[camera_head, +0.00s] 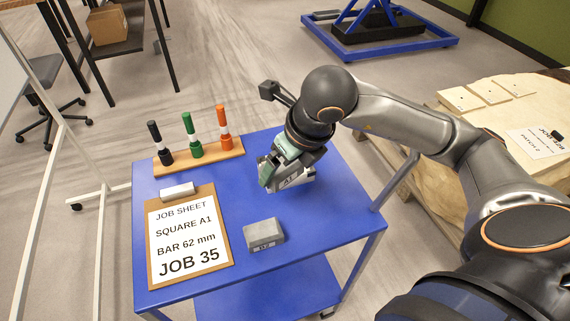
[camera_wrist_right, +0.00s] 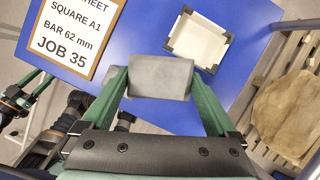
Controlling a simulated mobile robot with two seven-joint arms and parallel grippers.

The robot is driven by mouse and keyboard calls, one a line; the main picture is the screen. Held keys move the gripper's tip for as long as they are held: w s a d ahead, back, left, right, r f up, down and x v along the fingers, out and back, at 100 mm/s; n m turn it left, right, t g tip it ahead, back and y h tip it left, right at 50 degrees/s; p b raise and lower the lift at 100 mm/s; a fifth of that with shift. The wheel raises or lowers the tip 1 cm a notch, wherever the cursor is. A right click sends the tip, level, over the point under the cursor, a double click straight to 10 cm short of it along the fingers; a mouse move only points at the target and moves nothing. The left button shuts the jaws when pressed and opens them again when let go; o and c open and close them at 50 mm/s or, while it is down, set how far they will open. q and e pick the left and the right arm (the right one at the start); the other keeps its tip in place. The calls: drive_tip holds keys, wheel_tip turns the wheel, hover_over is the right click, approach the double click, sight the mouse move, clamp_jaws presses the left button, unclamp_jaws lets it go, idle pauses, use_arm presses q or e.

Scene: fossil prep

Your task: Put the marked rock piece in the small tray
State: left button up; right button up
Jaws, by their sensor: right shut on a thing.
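My right gripper (camera_head: 268,178) is over the small tray (camera_head: 303,178) on the blue cart. In the right wrist view its green fingers are shut on a grey rock piece (camera_wrist_right: 158,77), held above the cart. The head view mostly hides this piece; a label reading A1 shows below the gripper. The white tray (camera_wrist_right: 200,40) has dark corners and looks empty in the wrist view, just beyond the held piece. A second grey piece (camera_head: 263,232) with an unreadable label lies on the cart. Part of my left arm, with green finger-like parts (camera_wrist_right: 34,84), shows small at the wrist view's left edge.
A clipboard job sheet (camera_head: 187,240) reads SQUARE A1, BAR 62 mm, JOB 35. A wooden holder (camera_head: 200,159) with black, green and orange markers stands at the back. The cart top (camera_head: 325,215) is clear on the right.

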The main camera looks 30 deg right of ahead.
drive_tip(key=w+d+f, duration=0.2)
drive_tip(key=w+d, duration=0.1)
drive_tip(key=shift+w, duration=0.3)
drive_tip(key=w+d+f, duration=0.1)
drive_tip(key=f, duration=0.1)
drive_tip(key=w+d+f, duration=0.1)
drive_tip(key=w, duration=0.1)
drive_tip(key=w+d+f, duration=0.1)
drive_tip(key=f, duration=0.1)
drive_tip(key=shift+w+f, duration=0.2)
drive_tip(key=shift+f, duration=0.1)
drive_tip(key=shift+w+d+f, duration=0.1)
drive_tip(key=shift+d+f, duration=0.05)
drive_tip(key=shift+f, duration=0.1)
wheel_tip(320, 180, down, 3)
drive_tip(key=shift+w+d+f+p, duration=0.1)
drive_tip(key=shift+f+p, duration=0.1)
drive_tip(key=shift+p, duration=0.2)
drive_tip(key=o, duration=1.3)
drive_tip(key=shift+f, duration=0.2)
drive_tip(key=shift+o, duration=0.5)
drive_tip(key=shift+r, duration=0.1)
